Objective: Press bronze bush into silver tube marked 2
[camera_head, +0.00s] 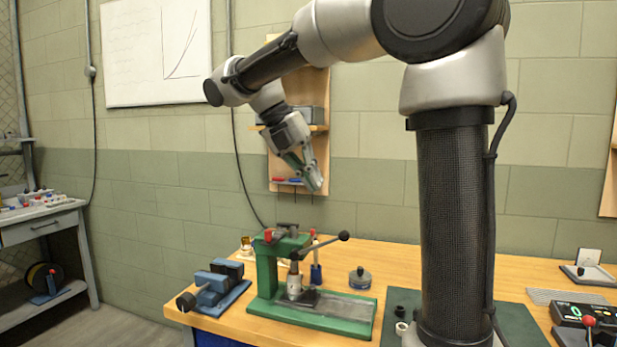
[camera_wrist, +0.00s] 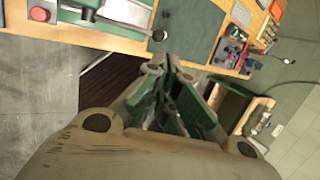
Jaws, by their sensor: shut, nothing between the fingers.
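A green arbor press (camera_head: 268,262) with a black-knobbed lever stands on the bench. A small silver cylinder (camera_head: 294,287) sits upright under its ram and may be the silver tube; I cannot read any mark on it. A small brass-coloured piece (camera_head: 246,246) stands behind the press at the left, too small to identify as the bronze bush. My gripper (camera_head: 314,184) is shut and empty, high above the press in front of the wall board. In the wrist view its closed green-and-grey fingers (camera_wrist: 178,98) fill the middle.
A blue vise (camera_head: 212,286) lies left of the press. A round grey weight (camera_head: 360,278) and a blue-handled tool (camera_head: 316,273) stand behind it. A dark green mat (camera_head: 510,325) with small rings lies right, beside a digital readout (camera_head: 580,314). The air around my gripper is clear.

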